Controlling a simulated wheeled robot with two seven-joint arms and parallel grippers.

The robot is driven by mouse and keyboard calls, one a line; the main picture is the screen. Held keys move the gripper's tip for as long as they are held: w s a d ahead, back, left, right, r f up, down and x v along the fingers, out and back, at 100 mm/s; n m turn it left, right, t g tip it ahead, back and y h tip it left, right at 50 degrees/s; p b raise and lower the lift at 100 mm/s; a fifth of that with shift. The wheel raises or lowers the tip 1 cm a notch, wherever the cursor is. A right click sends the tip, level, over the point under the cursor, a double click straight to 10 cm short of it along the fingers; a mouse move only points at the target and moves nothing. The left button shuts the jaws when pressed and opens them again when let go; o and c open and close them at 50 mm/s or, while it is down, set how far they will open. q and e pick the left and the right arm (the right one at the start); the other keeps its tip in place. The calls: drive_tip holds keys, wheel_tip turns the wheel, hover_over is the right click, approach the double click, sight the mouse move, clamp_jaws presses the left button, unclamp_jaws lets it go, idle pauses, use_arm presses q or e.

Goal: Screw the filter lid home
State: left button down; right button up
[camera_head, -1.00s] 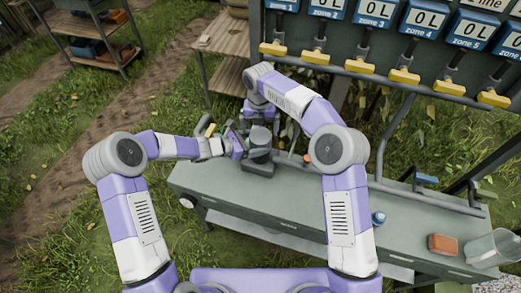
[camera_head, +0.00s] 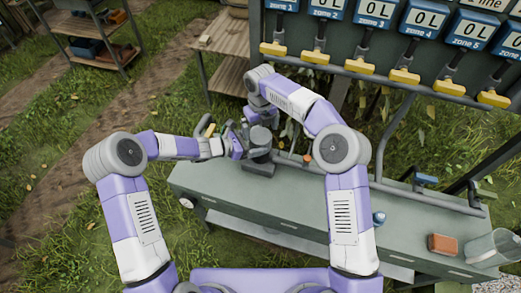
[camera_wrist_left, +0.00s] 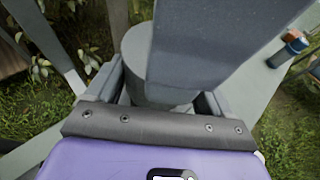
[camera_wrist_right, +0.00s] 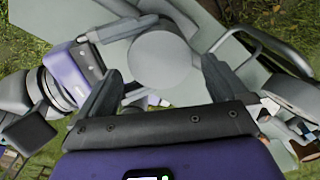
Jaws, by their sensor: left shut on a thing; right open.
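The filter is a dark grey upright cylinder (camera_head: 259,158) on the green bench, with a round grey lid (camera_wrist_right: 162,60) on top, seen from above in the right wrist view. My left gripper (camera_head: 240,147) comes in from the left and is shut on the filter body. In the left wrist view the grey body (camera_wrist_left: 148,55) stands between its fingers. My right gripper (camera_wrist_right: 163,82) is above the filter, its open fingers on either side of the lid; I cannot tell if they touch it. The seam between lid and body is hidden.
The green bench (camera_head: 300,208) runs to the right, with a blue-capped bottle (camera_head: 379,218), an orange-brown block (camera_head: 442,243) and a clear container (camera_head: 492,248). A panel with yellow-handled valves (camera_head: 404,76) stands behind. A wooden table (camera_head: 226,72) is at the back.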

sight(260, 135)
wheel_tip(260, 135, down, 7)
idle(0.3)
drive_tip(key=c, duration=1)
drive_tip(key=shift+o, duration=0.2)
drive_tip(key=m, duration=0.3)
drive_tip(key=o, duration=1)
drive_tip(key=shift+c, duration=0.2)
drive_tip(key=shift+r, duration=0.1)
drive_tip(key=shift+r, duration=2.2)
